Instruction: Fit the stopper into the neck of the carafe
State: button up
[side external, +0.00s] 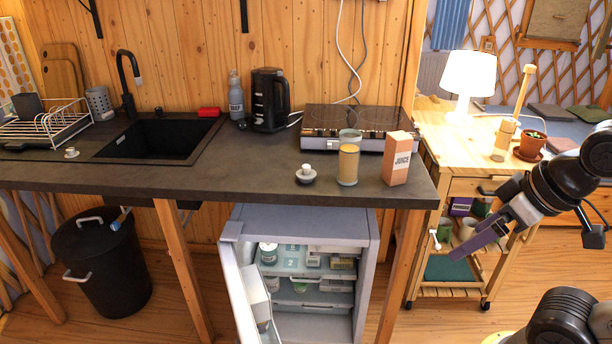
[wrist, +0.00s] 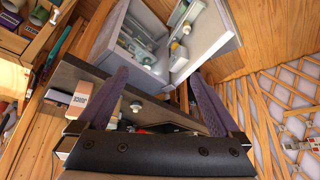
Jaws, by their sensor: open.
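A small stopper-like piece with a white knob on a dark round base (side external: 306,175) stands on the dark counter near its front edge. A white knob also shows between my fingers in the wrist view (wrist: 136,106). To its right is a yellow cylindrical vessel (side external: 348,167), with a pale flared rim (side external: 350,134) showing above it; it is probably the carafe, but I cannot tell whether the rim belongs to it. My gripper (side external: 455,256) is off the counter's right end, well apart from both. In the wrist view my gripper (wrist: 158,75) is open and empty.
A juice carton (side external: 396,160) stands right of the vessel; a hotplate (side external: 365,120) and black kettle (side external: 268,100) are behind. An open fridge (side external: 300,220) is below, a wooden cart (side external: 470,185) right.

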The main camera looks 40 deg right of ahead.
jog(key=w+d+r+m+t+h, duration=0.1)
jog(key=w+d+r+m+t, duration=0.15)
jog(key=w+r, duration=1.15)
jog(key=m+g+h, duration=0.1)
jog(key=m+g, duration=0.1)
jog(key=g, duration=0.1)
send_over(307, 167)
jog(key=s+a, duration=0.2)
jog(key=s, duration=0.3)
notch_tip(307, 167, down, 18)
jog(key=shift+t, duration=0.25)
jog(key=x, duration=0.6)
jog(key=shift+d+f, duration=0.15)
jog(key=shift+f, duration=0.3)
jog(key=shift+x, duration=3.05)
